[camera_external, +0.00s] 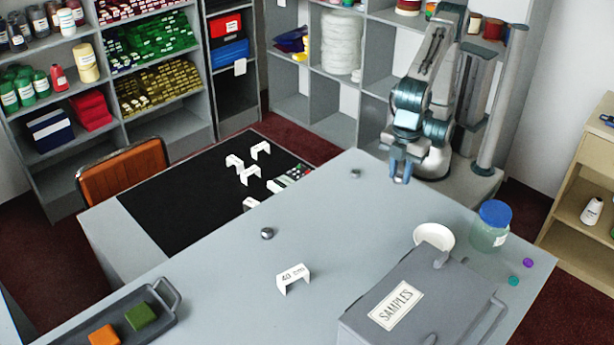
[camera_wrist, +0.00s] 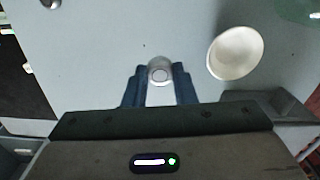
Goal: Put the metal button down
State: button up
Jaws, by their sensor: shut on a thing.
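My gripper (camera_external: 401,179) is over the far side of the grey counter (camera_external: 340,235), near my arm's base. In the wrist view my gripper (camera_wrist: 160,78) is shut on a round metal button (camera_wrist: 159,71), held between the blue fingertips. I cannot make out the held button in the external view, nor its exact height above the counter. Two other small round metal pieces lie on the counter, one (camera_external: 355,173) left of my gripper and one (camera_external: 267,233) nearer the middle. One metal piece also shows at the wrist view's top left (camera_wrist: 50,3).
A white bowl (camera_external: 434,236), a blue-lidded jar (camera_external: 489,232) and a grey SAMPLES box (camera_external: 455,302) stand at the right. Teal (camera_external: 513,281) and purple (camera_external: 528,263) buttons lie beyond. A black mat (camera_external: 190,205) lies left. Counter between is clear.

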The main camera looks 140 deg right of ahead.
jog(key=w+a+n, duration=0.2)
jog(key=n, duration=0.1)
jog(key=p, duration=0.2)
send_near(435, 239)
jog(key=w+f, duration=0.2)
jog(key=w, duration=0.1)
jog(key=shift+a, duration=0.4)
jog(key=shift+a+f, duration=0.2)
jog(key=shift+f, duration=0.05)
jog(key=shift+f+p, duration=0.3)
jog(key=shift+f, duration=1.7)
jog(key=shift+f, duration=0.1)
jog(key=o, duration=0.6)
jog(key=shift+o, duration=0.3)
